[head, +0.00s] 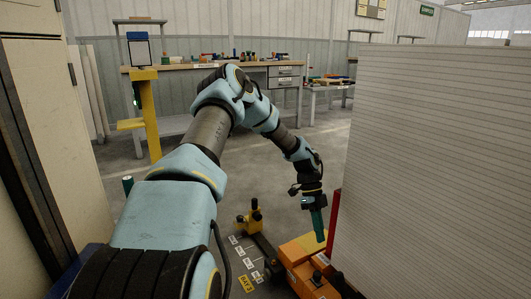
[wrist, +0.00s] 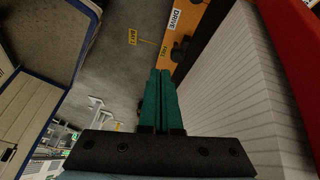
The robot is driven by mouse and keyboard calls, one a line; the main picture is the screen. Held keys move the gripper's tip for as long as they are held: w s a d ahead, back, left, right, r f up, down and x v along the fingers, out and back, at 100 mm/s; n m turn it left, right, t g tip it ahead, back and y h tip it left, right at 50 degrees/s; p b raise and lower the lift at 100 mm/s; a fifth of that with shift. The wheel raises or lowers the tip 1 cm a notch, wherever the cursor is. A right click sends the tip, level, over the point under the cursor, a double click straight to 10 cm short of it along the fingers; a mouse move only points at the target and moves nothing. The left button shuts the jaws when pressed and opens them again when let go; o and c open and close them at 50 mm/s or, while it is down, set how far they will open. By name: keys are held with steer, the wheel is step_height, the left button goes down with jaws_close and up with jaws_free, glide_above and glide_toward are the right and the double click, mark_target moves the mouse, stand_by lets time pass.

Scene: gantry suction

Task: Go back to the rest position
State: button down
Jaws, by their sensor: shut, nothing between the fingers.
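My gripper (head: 318,226) hangs at the end of my bent blue arm, pointing down, above the orange machine (head: 292,251). Its green fingers also show in the wrist view (wrist: 160,75), side by side and closed with nothing between them. The orange machine has a black knob and sits low at the foot of the white ribbed panel. In the wrist view the orange part (wrist: 182,48) carries a label reading DRIVE and lies beyond the fingertips. I cannot tell the exact gap between the fingers and the machine.
A white ribbed panel (head: 440,150) stands close on the right, with a red post (head: 333,222) at its edge. A yellow stand (head: 148,115) and a workbench (head: 215,68) with small items are at the back. A beige cabinet (head: 60,120) is at left.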

steer(key=s+a+r+n+t+y, duration=0.1)
steer(key=s+a+r+n+t, duration=0.1)
steer(key=s+a+r+n, duration=0.45)
steer(key=s+a+r+n+t, duration=0.3)
steer(key=a+r+n, duration=0.4)
steer(key=a+n, duration=0.45)
steer(key=s+a+r+n+t+y, duration=0.1)
steer(key=s+a+r+n+t, duration=0.1)
steer(key=s+a+r+n, duration=0.55)
steer(key=w+r+n+p, duration=0.1)
steer(key=w+r+p, duration=0.2)
steer(key=r+p, duration=3)
steer(key=shift+w+n+p, duration=0.2)
steer(key=shift+n+p, duration=0.15)
steer(key=shift+p, duration=0.45)
